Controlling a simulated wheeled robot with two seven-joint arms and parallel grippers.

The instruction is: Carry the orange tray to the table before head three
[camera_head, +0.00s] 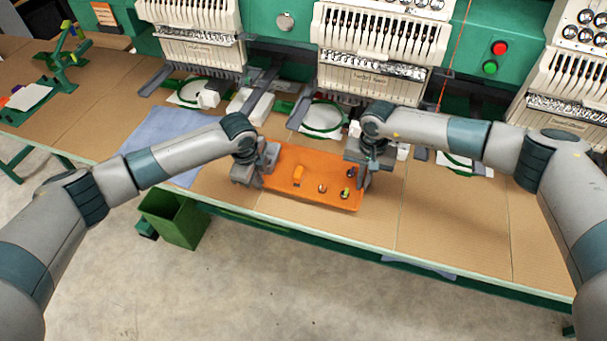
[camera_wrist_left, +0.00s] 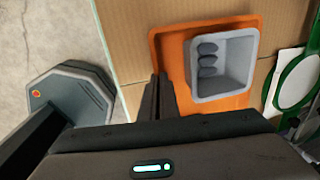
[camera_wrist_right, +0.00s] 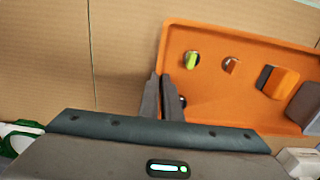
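The orange tray (camera_head: 310,165) is level over the brown tabletop in front of the middle machine head. I cannot tell whether it touches the table. It holds a grey bin (camera_wrist_left: 222,65) with dark round pieces, an orange block with a dark end (camera_wrist_right: 282,82), a green bobbin (camera_wrist_right: 192,60) and an orange bobbin (camera_wrist_right: 231,65). My left gripper (camera_head: 255,178) is shut on the tray's left end wall; its fingers also show in the left wrist view (camera_wrist_left: 160,92). My right gripper (camera_head: 363,178) is shut on the right end wall, and the right wrist view (camera_wrist_right: 160,92) shows its fingers there.
A blue cloth (camera_head: 165,140) lies on the table to the left. Green hoops (camera_head: 322,117) sit under the machine heads (camera_head: 375,50). A green bin (camera_head: 175,220) stands on the floor below the front edge. The tabletop to the right of the tray (camera_head: 450,215) is bare.

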